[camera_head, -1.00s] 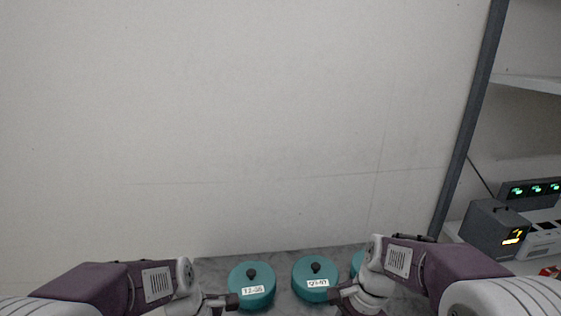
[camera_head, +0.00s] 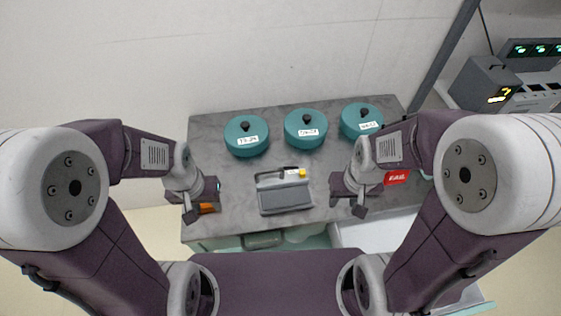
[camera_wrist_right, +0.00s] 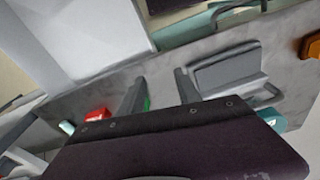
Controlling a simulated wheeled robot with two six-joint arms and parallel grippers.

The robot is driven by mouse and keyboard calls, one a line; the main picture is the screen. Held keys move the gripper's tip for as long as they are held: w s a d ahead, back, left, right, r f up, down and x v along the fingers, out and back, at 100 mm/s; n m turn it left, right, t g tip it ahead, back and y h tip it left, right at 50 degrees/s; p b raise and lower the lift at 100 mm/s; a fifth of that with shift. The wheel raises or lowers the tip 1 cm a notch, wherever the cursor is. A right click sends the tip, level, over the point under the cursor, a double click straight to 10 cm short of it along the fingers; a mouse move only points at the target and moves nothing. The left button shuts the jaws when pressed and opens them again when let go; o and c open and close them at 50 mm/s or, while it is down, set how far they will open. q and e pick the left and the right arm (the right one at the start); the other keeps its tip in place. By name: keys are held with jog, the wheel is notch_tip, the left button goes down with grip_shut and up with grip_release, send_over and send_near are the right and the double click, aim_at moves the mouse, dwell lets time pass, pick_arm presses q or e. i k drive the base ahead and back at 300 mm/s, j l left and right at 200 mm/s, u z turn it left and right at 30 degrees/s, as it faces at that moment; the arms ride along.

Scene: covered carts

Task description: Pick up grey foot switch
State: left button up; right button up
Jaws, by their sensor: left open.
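The grey foot switch (camera_head: 286,199), a grey box-like pedal with a thin bar and a small yellow part at its back, sits on the grey cart top (camera_head: 232,190) near the front edge in the head view. In the right wrist view the foot switch (camera_wrist_right: 226,72) lies just to the right of my fingers. My left gripper (camera_head: 203,203) is open, left of the switch, beside an orange object (camera_head: 207,208). My right gripper (camera_head: 346,205) is to the right of the switch; its fingers (camera_wrist_right: 160,88) stand apart and empty in the wrist view.
Three teal round lidded covers, left (camera_head: 246,136), middle (camera_head: 305,128) and right (camera_head: 361,121), stand along the back of the cart. A red labelled item (camera_head: 397,178) is beside my right arm. A grey device (camera_head: 484,84) stands at far right. Bare cart top lies left of the switch.

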aim_at(272, 178)
jog(key=k+j, duration=0.1)
jog(key=j, duration=0.8)
jog(key=k+j+u, duration=0.1)
jog(key=j, duration=0.35)
